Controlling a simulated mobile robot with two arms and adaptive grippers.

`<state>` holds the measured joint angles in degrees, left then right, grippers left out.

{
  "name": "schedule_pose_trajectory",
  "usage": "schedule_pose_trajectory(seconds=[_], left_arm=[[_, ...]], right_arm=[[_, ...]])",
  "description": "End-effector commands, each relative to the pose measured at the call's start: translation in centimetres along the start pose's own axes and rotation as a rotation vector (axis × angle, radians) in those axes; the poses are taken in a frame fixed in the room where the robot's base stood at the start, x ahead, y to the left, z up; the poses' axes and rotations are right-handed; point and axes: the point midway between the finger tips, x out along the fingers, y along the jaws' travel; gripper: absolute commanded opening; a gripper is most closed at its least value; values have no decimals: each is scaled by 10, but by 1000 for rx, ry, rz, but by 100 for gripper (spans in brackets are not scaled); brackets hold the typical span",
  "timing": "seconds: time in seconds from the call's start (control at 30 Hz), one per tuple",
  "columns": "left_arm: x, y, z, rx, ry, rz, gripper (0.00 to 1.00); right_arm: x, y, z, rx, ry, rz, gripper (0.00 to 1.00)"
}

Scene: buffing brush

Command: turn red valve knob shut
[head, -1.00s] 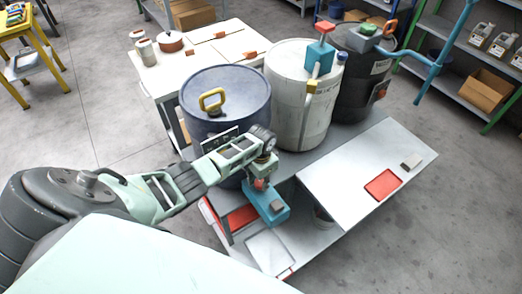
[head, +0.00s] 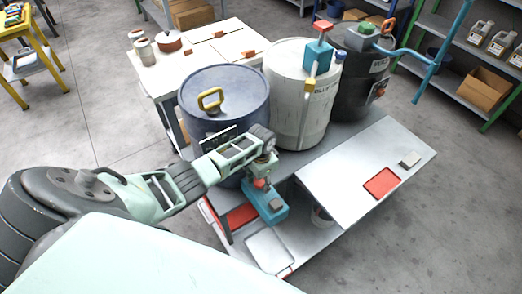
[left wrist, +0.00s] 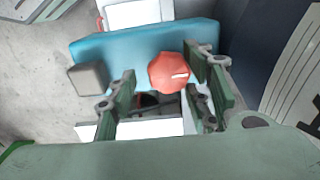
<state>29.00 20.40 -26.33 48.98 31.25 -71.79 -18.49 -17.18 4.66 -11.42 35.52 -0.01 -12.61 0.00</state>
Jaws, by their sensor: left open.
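The red valve knob (left wrist: 168,72) sits on a blue block-shaped body (left wrist: 120,48) in the left wrist view. In the head view the blue body (head: 266,208) is on the low cart in front of the blue-grey drum, and a bit of the red knob (head: 261,184) shows under my gripper. My left gripper (left wrist: 162,92) is open, its green fingers on either side of the knob's area. The knob appears closer to the right-hand finger; I cannot tell whether it touches. My left gripper also shows in the head view (head: 261,177), pointing down. My right gripper is not in view.
A blue-grey drum (head: 225,98) with a yellow handle stands right behind my left arm. A white drum (head: 300,100) and a dark drum (head: 360,85) stand beside it. The grey tabletop (head: 345,195) at right is mostly clear, with a red tray (head: 381,183).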

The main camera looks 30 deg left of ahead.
Motion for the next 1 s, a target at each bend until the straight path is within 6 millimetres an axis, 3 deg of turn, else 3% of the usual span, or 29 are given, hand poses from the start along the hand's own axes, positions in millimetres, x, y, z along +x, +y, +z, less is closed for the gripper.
schedule_pose_trajectory(seconds=[0.33, 0.8, 1.0], left_arm=[[-15, -3, 0, -2, 3, -4, 46], [-99, 0, -1, 2, 4, -3, 46], [-118, 0, -2, 2, 3, -2, 46]], right_arm=[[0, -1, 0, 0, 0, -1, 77], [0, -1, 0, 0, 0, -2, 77], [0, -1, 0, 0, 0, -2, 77]])
